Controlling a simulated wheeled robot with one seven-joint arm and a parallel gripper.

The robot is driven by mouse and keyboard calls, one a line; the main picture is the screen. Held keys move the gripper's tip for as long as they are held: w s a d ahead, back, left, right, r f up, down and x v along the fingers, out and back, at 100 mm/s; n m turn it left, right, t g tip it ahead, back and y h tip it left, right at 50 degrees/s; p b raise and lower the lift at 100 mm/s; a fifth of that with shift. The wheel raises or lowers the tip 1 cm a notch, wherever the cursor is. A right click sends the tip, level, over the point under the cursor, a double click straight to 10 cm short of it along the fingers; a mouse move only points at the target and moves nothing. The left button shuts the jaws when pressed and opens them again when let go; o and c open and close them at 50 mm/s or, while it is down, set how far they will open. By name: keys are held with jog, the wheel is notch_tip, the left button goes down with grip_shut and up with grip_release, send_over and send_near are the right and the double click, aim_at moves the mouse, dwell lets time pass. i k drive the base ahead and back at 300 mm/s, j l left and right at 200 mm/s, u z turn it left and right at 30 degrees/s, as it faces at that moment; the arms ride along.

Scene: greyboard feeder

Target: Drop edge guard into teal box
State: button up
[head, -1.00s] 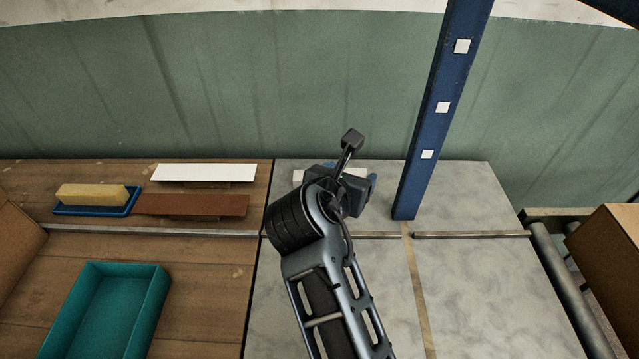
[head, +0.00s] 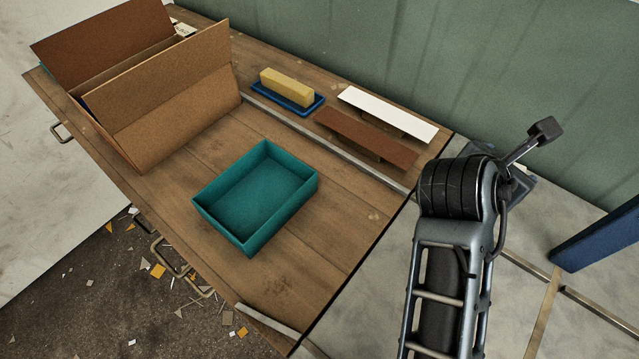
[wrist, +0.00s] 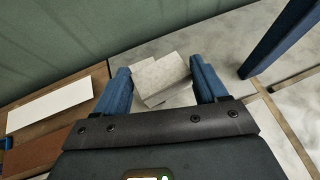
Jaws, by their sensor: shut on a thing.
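The edge guard (wrist: 160,80) is a pale grey, folded piece between the blue fingers of my gripper (wrist: 162,84) in the wrist view. My gripper is shut on it, above the grey stone-like surface. In the head view my arm hides most of my gripper, and I cannot make out the edge guard there. The teal box (head: 295,203) is open and empty on the wooden table, left of my arm in the head view. My gripper is well apart from it, to its right.
A large open cardboard box (head: 165,110) stands left of the teal box. A yellow block (head: 287,87) in a blue tray (head: 297,105), a white strip (head: 388,113) and a brown strip (head: 366,137) lie behind it. A metal rail (head: 320,140) crosses the table. A blue post (head: 600,238) stands right.

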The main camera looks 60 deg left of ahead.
aim_at(270, 202)
jog(key=l+u, duration=0.3)
jog(key=u, duration=0.15)
jog(key=l+u, duration=0.7)
jog(key=u, duration=0.15)
jog(key=j+u, duration=0.2)
jog(key=u, duration=0.3)
jog(key=j, duration=0.4)
jog(key=i+j+u, duration=0.15)
jog(key=j, duration=0.2)
jog(key=i+j+z, duration=0.1)
jog(key=z, duration=0.2)
jog(key=j+z, duration=0.25)
jog(key=i+l+u, duration=0.2)
jog(key=l, duration=0.1)
